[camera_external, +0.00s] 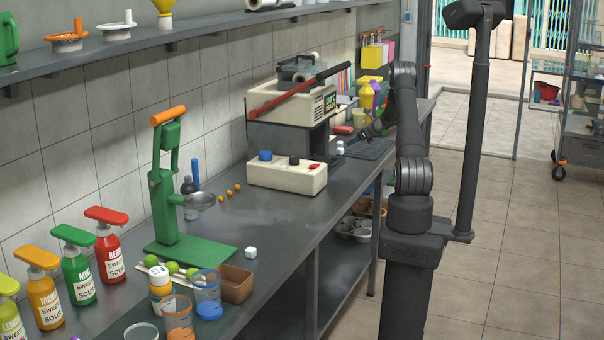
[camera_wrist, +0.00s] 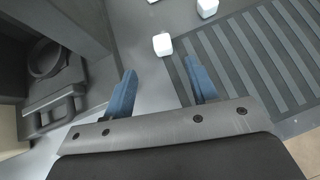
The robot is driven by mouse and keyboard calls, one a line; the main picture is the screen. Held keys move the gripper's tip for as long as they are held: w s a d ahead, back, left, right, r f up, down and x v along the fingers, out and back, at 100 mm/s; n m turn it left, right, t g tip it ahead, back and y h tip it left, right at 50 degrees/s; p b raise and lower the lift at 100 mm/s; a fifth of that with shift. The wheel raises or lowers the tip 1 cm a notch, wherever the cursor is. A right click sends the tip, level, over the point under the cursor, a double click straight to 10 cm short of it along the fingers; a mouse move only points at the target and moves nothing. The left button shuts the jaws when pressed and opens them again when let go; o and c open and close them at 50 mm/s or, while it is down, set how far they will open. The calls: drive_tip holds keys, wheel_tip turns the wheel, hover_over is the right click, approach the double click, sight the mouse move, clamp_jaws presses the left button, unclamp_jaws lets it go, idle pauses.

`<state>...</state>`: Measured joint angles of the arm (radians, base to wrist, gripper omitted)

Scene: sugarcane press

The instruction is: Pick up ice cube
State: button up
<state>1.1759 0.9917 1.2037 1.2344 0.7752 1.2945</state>
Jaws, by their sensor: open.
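A white ice cube (camera_wrist: 162,44) lies on the grey counter by the edge of the ridged dark mat, just beyond my fingertips in the wrist view. A second white cube (camera_wrist: 207,8) lies farther off, and part of a third shows at the top edge. My gripper (camera_wrist: 160,67) is open, with its two blue fingers apart and nothing between them. In the external view a small white cube (camera_external: 340,148) shows on the counter close to my gripper (camera_external: 358,136), which is small and dark there. Another white cube (camera_external: 250,252) lies near the green press (camera_external: 166,200).
The ridged mat (camera_wrist: 262,60) fills the right of the wrist view. A dark machine part (camera_wrist: 50,90) stands at the left. The cream and black sugarcane machine (camera_external: 288,172) stands beside my gripper's area. Bottles and cups crowd the counter's near end.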

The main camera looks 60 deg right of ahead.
sight(343, 149)
drive_tip(key=x, duration=0.9)
drive_tip(key=shift+d+f, duration=0.15)
drive_tip(key=shift+d, duration=0.05)
drive_tip(key=c, duration=1)
drive_tip(key=shift+c, duration=0.2)
drive_tip(key=shift+r, duration=0.65)
wheel_tip(343, 149, up, 3)
drive_tip(key=shift+f, duration=0.15)
drive_tip(key=s+d+r, duration=0.1)
drive_tip(key=s+r, duration=0.6)
drive_tip(key=s, duration=0.4)
drive_tip(key=shift+s, duration=0.3)
